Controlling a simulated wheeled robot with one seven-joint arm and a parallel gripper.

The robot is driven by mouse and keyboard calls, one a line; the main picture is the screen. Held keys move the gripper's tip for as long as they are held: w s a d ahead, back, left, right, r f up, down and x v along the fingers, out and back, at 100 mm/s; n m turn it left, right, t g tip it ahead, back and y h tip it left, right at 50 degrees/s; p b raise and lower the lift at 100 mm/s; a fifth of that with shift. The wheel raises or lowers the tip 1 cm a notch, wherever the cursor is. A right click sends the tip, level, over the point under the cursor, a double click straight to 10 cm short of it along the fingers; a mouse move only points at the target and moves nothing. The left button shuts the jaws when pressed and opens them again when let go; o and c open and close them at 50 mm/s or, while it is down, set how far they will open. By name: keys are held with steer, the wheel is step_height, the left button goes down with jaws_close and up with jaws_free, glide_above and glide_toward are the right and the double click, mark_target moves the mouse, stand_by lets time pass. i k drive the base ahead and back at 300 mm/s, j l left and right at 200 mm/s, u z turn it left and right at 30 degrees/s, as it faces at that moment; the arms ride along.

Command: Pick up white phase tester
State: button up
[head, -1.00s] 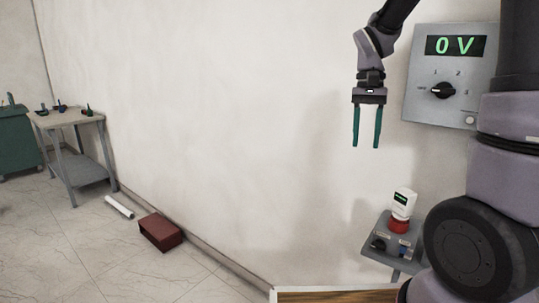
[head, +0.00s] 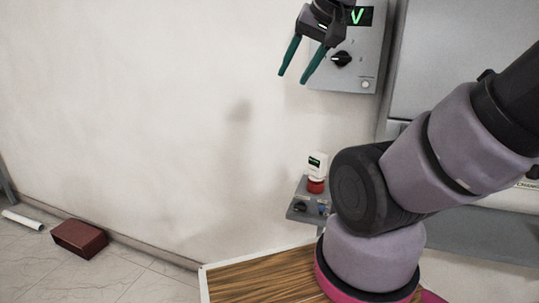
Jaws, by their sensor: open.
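The white phase tester (head: 317,165) stands upright, with a small dark screen showing green marks. A red round base (head: 315,185) is under it, on a small grey control box (head: 300,207) near the wall. My gripper (head: 292,78) is open and empty, with green fingers pointing down. It is high in the picture, well above the tester and a little to its left. My arm covers the area just right of the tester.
A grey wall panel (head: 369,72) with a dial and green display is partly behind my gripper. A wooden board (head: 240,281) lies in front. A dark red box (head: 80,239) and white roll (head: 22,220) lie on the floor at left. The wall's middle is bare.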

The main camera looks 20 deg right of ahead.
mark_target(318, 161)
steer(key=k+l+u, duration=0.15)
steer(key=u, duration=0.2)
steer(key=k+l+u, duration=0.15)
steer(key=u, duration=0.25)
steer(key=k+u, duration=0.2)
steer(key=u, duration=0.15)
steer(key=k+l+z, duration=0.1)
steer(key=k+z, duration=0.15)
steer(key=z, duration=0.15)
steer(key=k+l+z, duration=0.15)
steer(key=z, duration=0.3)
steer(key=l+z, duration=0.25)
steer(key=l, duration=1)
steer(key=k, duration=0.05)
